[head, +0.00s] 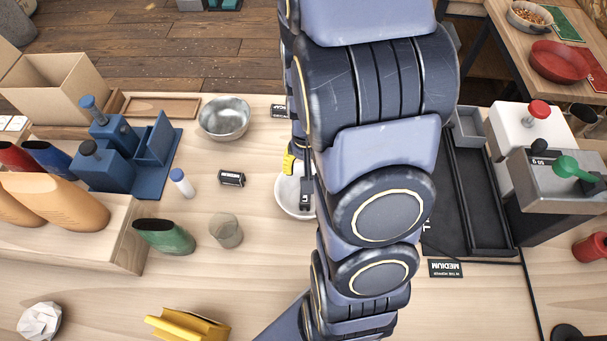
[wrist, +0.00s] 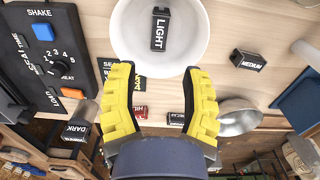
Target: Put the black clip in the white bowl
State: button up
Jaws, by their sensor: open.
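The white bowl (wrist: 130,55) is at the top of the wrist view; in the head view the bowl (head: 284,206) is partly hidden by my arm. A black clip marked LIGHT (wrist: 159,28) lies inside the bowl, apart from my fingers. My gripper (wrist: 158,78) is open and empty, its yellow fingertips near the bowl's rim. In the head view only part of one yellow finger shows. Another black clip, marked MEDIUM (wrist: 248,60), lies on the table outside the bowl; it also shows in the head view (head: 231,178).
A metal bowl (head: 223,119) stands behind the MEDIUM clip. A black tray (head: 447,205) is right of my arm. A block marked DARK (wrist: 77,129) shows at lower left.

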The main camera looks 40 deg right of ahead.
jog(key=s+a+r+n, duration=0.3)
jog(key=a+r+n, duration=0.2)
jog(key=a+r, duration=0.55)
jog(key=s+a+r+n+g, duration=0.1)
jog(key=s+a+r+n, duration=0.3)
jog(key=s+r, duration=0.3)
jog(key=shift+s+r+g, duration=0.15)
jog(key=shift+s+g, duration=0.15)
jog(key=shift+s, duration=0.5)
